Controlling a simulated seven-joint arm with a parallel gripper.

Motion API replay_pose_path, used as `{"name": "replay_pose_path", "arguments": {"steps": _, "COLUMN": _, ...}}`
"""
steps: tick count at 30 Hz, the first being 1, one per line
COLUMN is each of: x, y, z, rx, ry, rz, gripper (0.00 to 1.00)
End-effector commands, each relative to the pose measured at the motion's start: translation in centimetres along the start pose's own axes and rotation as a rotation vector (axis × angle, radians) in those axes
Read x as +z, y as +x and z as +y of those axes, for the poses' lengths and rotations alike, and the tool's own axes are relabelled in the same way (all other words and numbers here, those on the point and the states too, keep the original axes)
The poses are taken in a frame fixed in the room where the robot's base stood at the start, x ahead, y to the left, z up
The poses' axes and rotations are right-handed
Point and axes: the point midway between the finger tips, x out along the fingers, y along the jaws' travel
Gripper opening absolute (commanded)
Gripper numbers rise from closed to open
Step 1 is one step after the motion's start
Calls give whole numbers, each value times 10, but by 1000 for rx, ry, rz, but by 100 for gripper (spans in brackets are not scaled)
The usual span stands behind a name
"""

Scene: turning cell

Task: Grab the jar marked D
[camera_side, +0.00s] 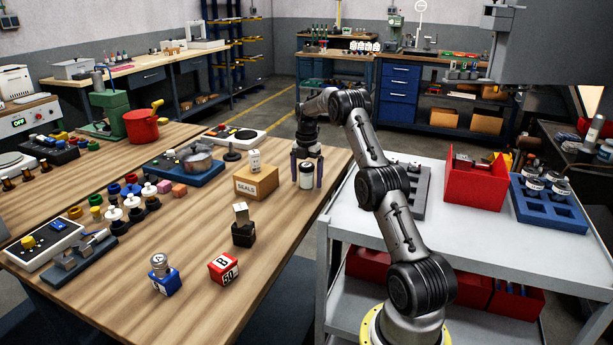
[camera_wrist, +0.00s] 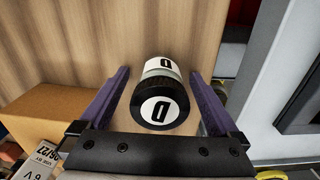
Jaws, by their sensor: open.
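The jar marked D (camera_wrist: 160,106) has a dark lid with a white label and a white label on its side, both marked D. It stands on the wooden table near its right edge, and also shows in the side view (camera_side: 306,177). My gripper (camera_wrist: 163,85) is open, with one purple finger on each side of the jar. In the wrist view there is a gap between the jar and each finger. In the side view my gripper (camera_side: 307,172) points down around the jar.
A dark block (camera_side: 243,233) and a red block marked B (camera_side: 223,268) stand nearer the front. A grey cart (camera_side: 455,237) is to the right.

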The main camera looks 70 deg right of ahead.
Motion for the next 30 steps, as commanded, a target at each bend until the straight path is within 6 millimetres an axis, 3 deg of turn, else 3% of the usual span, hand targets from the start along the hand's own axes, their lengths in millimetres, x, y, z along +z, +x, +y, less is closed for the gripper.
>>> {"name": "replay_pose_path", "arguments": {"steps": 5, "x": 0, "y": 0, "z": 0, "rx": 0, "ry": 0, "rz": 0, "gripper": 98}}
{"name": "replay_pose_path", "arguments": {"steps": 21, "x": 0, "y": 0, "z": 0, "rx": 0, "ry": 0, "rz": 0, "gripper": 2}}
{"name": "replay_pose_path", "arguments": {"steps": 30, "x": 0, "y": -3, "z": 0, "rx": 1, "ry": 0, "rz": -1, "gripper": 2}}
